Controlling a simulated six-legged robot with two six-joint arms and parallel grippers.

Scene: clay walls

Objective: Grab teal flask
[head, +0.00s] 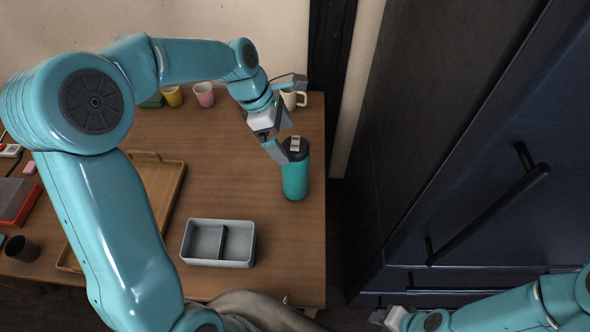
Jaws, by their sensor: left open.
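The teal flask (295,178) stands upright on the wooden table near its right edge, with a dark lid and a light grey piece on top. My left gripper (283,122) is open and empty, reaching in from the upper left. Its fingers are at the flask's lid, on its left and far side; I cannot tell whether they touch it. My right gripper (380,316) is only partly in view at the bottom, low by the dark cabinet and away from the flask. Its jaws are not clear.
A white mug (292,101) stands just behind my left gripper. A yellow cup (173,96) and a pink cup (204,95) stand further left. A grey divided box (190,243) and a wooden tray (172,205) lie left of the flask. A dark cabinet (470,150) stands right.

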